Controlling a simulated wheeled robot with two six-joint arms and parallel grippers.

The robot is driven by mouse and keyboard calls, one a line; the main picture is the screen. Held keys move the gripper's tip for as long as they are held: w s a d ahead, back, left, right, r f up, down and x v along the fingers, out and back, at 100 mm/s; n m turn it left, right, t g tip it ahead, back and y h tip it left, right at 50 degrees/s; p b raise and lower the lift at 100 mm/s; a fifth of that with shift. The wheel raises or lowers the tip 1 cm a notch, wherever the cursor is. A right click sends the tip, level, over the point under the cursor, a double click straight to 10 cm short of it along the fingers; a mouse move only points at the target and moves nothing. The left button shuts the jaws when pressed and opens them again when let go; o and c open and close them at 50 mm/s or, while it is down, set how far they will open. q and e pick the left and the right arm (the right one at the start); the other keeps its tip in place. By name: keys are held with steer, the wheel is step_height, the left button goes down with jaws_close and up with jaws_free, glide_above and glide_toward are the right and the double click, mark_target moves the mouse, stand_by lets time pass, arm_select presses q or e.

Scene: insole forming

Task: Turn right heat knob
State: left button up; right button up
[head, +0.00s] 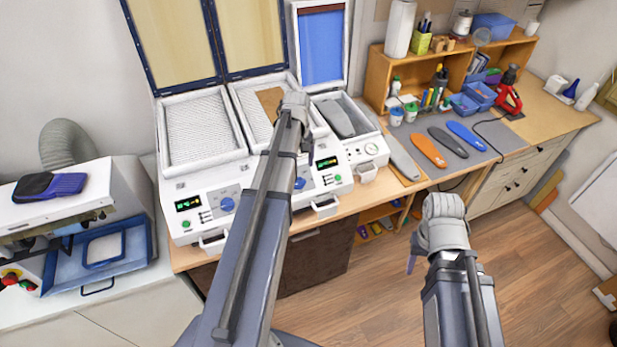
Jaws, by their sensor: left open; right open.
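The white heating machine has two control panels on its front. The right heat knob (299,183) is blue and shows just right of my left arm, beside a lit display (327,163). The left heat knob (228,204) is also blue, on the left panel next to another lit display (188,203). My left arm crosses in front of the machine and covers part of the right panel. Its jaws are hidden, so I cannot see whether they touch the knob.
The machine's framed lids (180,42) stand open. Insoles lie on a grey mat (480,153) at the right. A wooden shelf (440,72) stands behind them. A white press with a blue tray (60,276) is at the left. Open floor (350,300) lies in front.

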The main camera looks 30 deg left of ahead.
mark_target(300, 181)
arm_select(q)
steer(key=shift+f+b, duration=3.85)
steer(key=shift+f, duration=0.05)
steer(key=shift+c, duration=0.4)
steer(key=c, duration=1.3)
